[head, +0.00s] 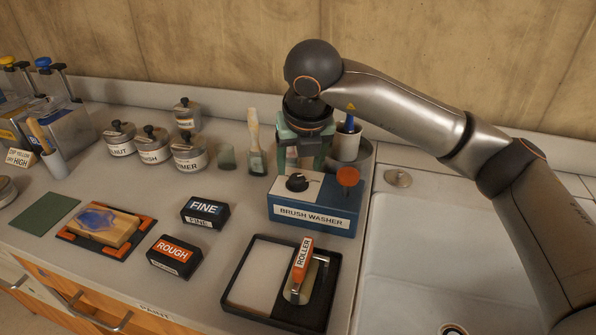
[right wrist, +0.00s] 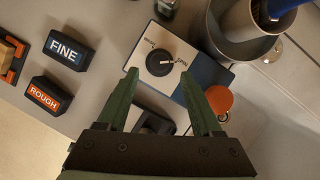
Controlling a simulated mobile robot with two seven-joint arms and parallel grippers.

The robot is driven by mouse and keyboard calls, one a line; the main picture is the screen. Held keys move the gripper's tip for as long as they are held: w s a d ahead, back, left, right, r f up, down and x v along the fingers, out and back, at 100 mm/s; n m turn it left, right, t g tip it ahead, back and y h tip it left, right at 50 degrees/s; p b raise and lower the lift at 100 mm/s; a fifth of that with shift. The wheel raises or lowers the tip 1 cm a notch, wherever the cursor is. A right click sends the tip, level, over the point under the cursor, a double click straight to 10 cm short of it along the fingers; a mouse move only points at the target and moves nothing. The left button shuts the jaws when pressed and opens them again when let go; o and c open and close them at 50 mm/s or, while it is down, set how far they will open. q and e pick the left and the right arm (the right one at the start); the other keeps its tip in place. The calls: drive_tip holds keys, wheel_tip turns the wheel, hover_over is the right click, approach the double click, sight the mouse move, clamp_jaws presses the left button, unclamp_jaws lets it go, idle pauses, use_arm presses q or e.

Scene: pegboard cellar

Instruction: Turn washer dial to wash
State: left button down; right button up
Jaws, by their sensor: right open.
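The brush washer (head: 312,217) is a blue box with a pale top and a "BRUSH WASHER" label, standing on the counter beside the sink. Its black round dial (head: 297,182) sits on the top and also shows in the right wrist view (right wrist: 160,63). My right gripper (head: 301,166) is open and points down over the washer. Its green fingertips (right wrist: 160,76) are apart either side of the dial, with nothing between them. My left gripper is not in view.
An orange-red round knob (head: 347,177) stands at the washer's right. A black tray with a roller (head: 302,262) lies in front. A white cup (head: 348,145), a brush (head: 256,145) and several lidded tins stand behind and left. The sink (head: 440,250) is at right.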

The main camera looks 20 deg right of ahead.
sight(298, 178)
drive_tip(key=shift+x, duration=2.1)
drive_tip(key=shift+c, duration=0.4)
clamp_jaws()
